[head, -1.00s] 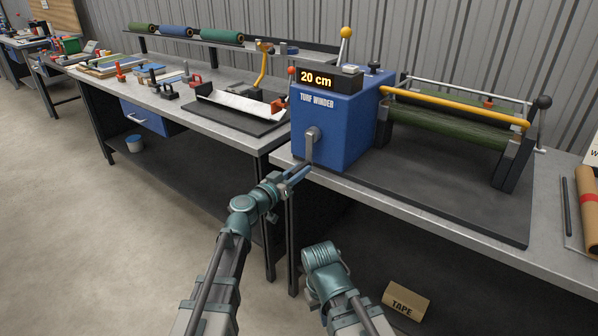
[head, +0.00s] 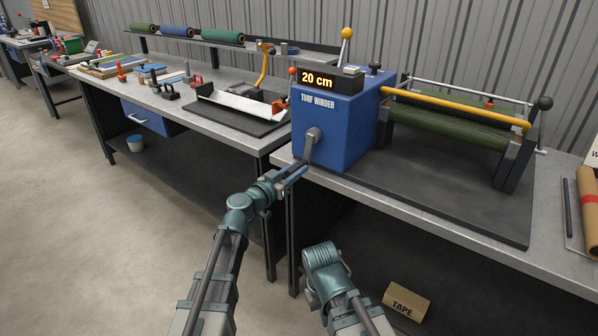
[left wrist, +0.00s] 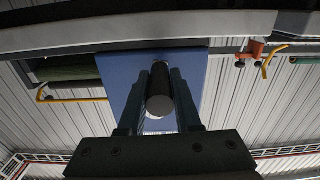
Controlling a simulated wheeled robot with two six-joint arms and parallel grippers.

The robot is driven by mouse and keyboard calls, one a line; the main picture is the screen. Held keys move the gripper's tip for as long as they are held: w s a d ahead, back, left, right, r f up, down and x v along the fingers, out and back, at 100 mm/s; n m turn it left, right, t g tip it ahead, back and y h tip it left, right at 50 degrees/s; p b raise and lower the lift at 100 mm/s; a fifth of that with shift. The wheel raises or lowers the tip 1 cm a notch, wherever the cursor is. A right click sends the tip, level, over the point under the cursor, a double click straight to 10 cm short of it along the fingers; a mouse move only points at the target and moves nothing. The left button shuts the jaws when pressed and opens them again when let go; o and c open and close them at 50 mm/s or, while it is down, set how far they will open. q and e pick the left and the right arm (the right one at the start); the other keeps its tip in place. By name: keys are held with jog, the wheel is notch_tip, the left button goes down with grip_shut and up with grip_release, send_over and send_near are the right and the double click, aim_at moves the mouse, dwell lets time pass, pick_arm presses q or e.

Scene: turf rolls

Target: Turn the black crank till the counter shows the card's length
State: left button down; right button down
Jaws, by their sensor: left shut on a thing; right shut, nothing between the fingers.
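The turf winder is a blue box (head: 345,135) on the right bench, its counter (head: 318,80) reading 20 cm. The crank's grey arm (head: 310,146) hangs down from its hub on the box's front, tilted slightly left. My left gripper (head: 300,170) is at the crank's lower end. In the left wrist view, its fingers are shut on the black crank handle (left wrist: 160,82), with the round handle end between them. My right gripper (head: 322,257) is low in front of the bench, empty, its fingertips hard to make out. No readable length card shows.
A white-topped tray (head: 235,103) lies on the left bench. The right bench's front edge is close to my left gripper.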

pick_arm(q)
jog(key=w+a+r+m+p, duration=0.4)
jog(key=a+r+m+p, duration=0.2)
jog(key=r+m+p, duration=0.2)
jog(key=shift+w+r+m, duration=0.3)
dwell(0.6)
jog(key=shift+a+r+p, duration=0.1)
jog(key=shift+r+p, duration=0.05)
jog(key=shift+p, duration=0.15)
jog(key=c, duration=0.6)
grip_release()
jog(key=v, duration=1.4)
